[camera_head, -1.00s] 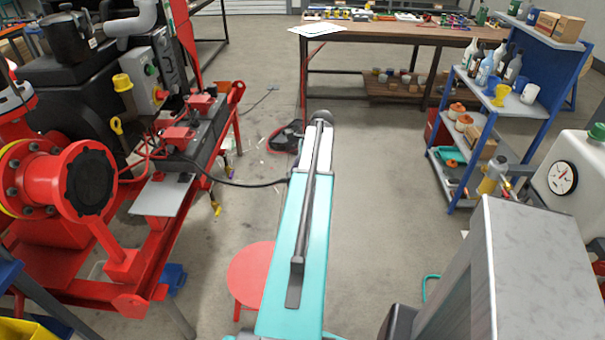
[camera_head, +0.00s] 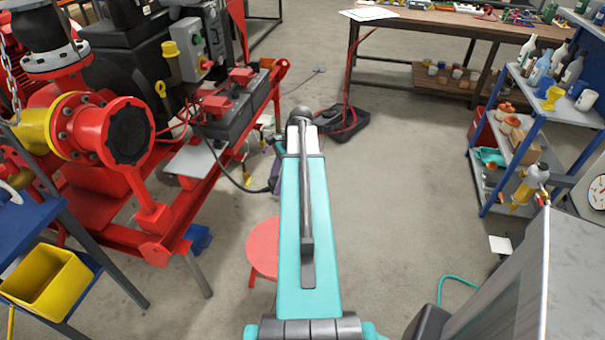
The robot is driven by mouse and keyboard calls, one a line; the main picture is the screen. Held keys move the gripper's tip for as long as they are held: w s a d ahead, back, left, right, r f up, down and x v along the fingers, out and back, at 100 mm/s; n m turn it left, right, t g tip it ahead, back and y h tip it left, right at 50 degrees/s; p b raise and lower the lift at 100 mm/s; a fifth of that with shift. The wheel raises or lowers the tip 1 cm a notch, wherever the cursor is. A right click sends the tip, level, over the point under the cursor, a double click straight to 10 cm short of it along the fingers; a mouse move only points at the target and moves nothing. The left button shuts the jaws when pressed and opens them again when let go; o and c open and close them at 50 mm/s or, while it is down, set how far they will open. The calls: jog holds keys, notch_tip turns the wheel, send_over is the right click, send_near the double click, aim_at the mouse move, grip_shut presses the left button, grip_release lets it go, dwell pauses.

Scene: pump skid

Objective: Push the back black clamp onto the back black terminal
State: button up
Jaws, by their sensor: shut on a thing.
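Two dark batteries (camera_head: 232,118) sit on the red skid at the left, with red fittings (camera_head: 242,75) on top. The black terminals are too small to make out. A black cable (camera_head: 228,177) runs from the battery area down and right to a dark end beside my teal arm. My gripper (camera_head: 274,183) shows only in part there, left of the arm and right of the skid, apart from the batteries. It is shut on the black clamp at the cable's end. Jaws and clamp blend together, and their details are hidden.
The red skid frame (camera_head: 180,215) and a red flanged pipe (camera_head: 110,130) stand at the left. A red stool (camera_head: 263,248) is below my arm. A black case (camera_head: 345,122) with red cable lies on the floor. A blue shelf (camera_head: 530,140) stands right. Floor between is clear.

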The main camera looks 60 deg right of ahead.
jog(key=w+a+n+g, duration=0.1)
jog(key=w+a+n, duration=0.4)
jog(key=a, duration=1)
jog(key=w+a+n+g, duration=0.2)
jog(key=w+a+n, duration=0.2)
jog(key=a, duration=1.1)
jog(key=w+a+n+g, duration=0.2)
jog(key=w+a+n, duration=0.3)
jog(key=w+a, duration=0.4)
jog(key=a, duration=0.7)
jog(key=shift+f+n, duration=0.25)
jog(key=shift+n, duration=0.05)
jog(key=shift+w, duration=0.1)
